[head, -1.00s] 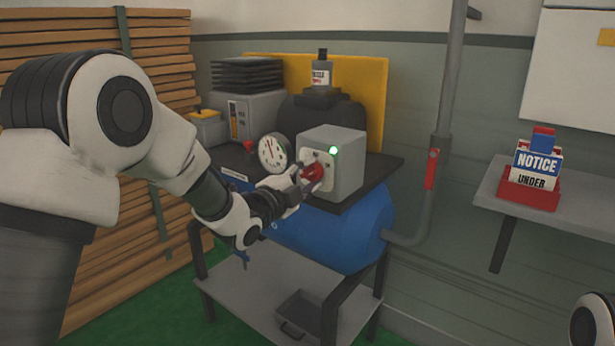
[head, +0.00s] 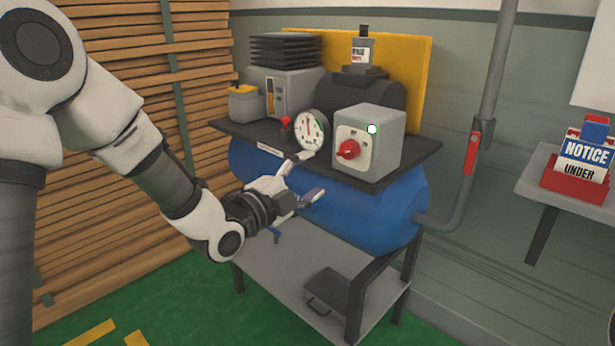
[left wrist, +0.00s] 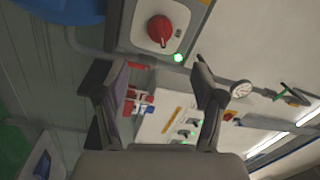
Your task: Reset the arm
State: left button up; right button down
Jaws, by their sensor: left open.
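My left gripper (head: 305,178) is open and empty in the head view, in front of the blue tank (head: 385,205) and below the round gauge. A grey switch box (head: 385,140) with a red rotary knob (head: 348,149) and a lit lamp stands on the compressor's top, right of the gripper and apart from it. In the left wrist view the spread fingers of my left gripper (left wrist: 163,95) show with nothing between them. The red knob (left wrist: 160,30) is at the top of that view, beyond the fingertips. My right gripper is not in view.
A pressure gauge (head: 309,130) and a small red valve (head: 286,124) sit near the left gripper. A pipe with a red handle (head: 472,153) rises at the right. A shelf holds notice signs (head: 585,160). Stacked wooden boards (head: 110,190) stand at the left. Open floor (head: 190,300) lies in front.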

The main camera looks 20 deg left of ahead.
pick_arm(q)
jog(key=shift+s, duration=0.25)
jog(key=s+d+f+n+g+y, duration=0.1)
jog(key=s+f+g, duration=0.2)
jog(key=f, duration=0.8)
jog(key=s+d+f+g, duration=0.1)
jog(key=s+f+g, duration=0.15)
jog(key=f, duration=0.85)
jog(key=s+f+n+g+y, duration=0.1)
jog(key=s+f+g, duration=0.2)
jog(key=f, duration=0.8)
jog(key=s+a+f+n+g+y, duration=0.1)
jog(key=s+f+n+g, duration=0.25)
jog(key=s+f, duration=0.55)
jog(key=s+f+n+g+y, duration=0.25)
jog(key=s+f+n, duration=0.3)
jog(key=s, duration=0.55)
jog(key=s+a+n+g, duration=0.2)
jog(key=s+n+g, duration=0.1)
jog(key=s+n, duration=0.3)
notch_tip(320, 180, up, 22)
jog(key=n+p, duration=0.1)
jog(key=p, duration=2.1)
jog(key=shift+w+f+n, duration=0.25)
jog(key=shift+w+n, duration=0.05)
jog(key=shift+w, duration=0.15)
